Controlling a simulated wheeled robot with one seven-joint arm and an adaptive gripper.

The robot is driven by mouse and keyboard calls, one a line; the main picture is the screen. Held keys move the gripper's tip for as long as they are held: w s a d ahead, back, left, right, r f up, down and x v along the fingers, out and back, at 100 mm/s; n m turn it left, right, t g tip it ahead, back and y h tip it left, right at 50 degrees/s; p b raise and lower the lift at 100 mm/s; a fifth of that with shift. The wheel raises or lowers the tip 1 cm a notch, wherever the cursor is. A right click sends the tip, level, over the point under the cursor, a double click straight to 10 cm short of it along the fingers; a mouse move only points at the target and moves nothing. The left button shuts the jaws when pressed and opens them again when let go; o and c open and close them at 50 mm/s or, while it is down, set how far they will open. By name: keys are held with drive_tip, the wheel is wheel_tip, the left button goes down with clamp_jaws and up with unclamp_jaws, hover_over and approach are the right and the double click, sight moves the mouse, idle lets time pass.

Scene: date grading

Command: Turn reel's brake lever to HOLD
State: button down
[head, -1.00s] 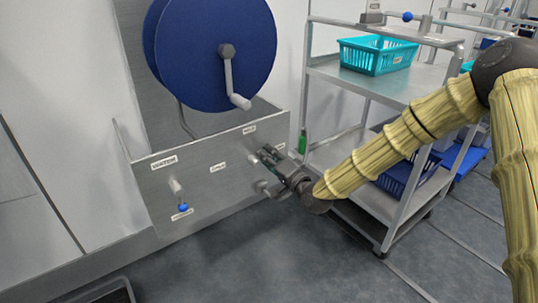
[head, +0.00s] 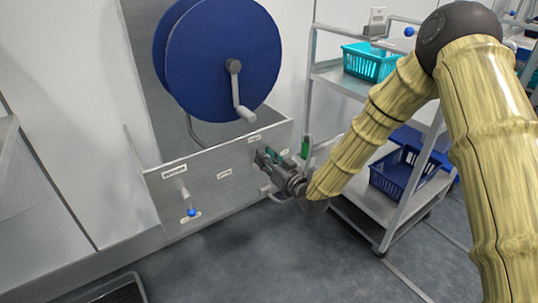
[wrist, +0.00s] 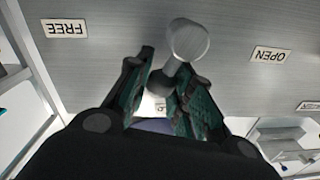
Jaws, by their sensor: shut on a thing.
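The reel (head: 222,55) is a large blue disc with a grey crank, mounted above a grey metal panel (head: 205,185). My gripper (head: 265,157) is at the right part of this panel. In the wrist view my gripper (wrist: 160,88) is shut on the brake lever (wrist: 188,42), a grey round-ended piece whose narrow stem runs between the dark green fingertips. A partly hidden label (wrist: 159,104) shows between the fingers; its text looks like the end of HOLD. The FREE label (wrist: 66,28) is at left and the OPEN label (wrist: 270,55) at right.
A second lever with a blue knob (head: 191,212) is on the panel's left. A metal shelf cart (head: 350,180) with a teal basket (head: 370,62) and a blue crate (head: 398,172) stands right of the panel.

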drive_tip(key=n, duration=0.1)
drive_tip(key=a+n+p, duration=0.1)
drive_tip(key=n, duration=0.1)
drive_tip(key=s+n, duration=0.1)
drive_tip(key=shift+s+a+r+n, duration=0.1)
drive_tip(key=shift+a+r+n, duration=0.15)
drive_tip(key=shift+n, duration=0.15)
idle(0.4)
drive_tip(key=c, duration=1.2)
unclamp_jaws()
drive_tip(key=v, duration=1.2)
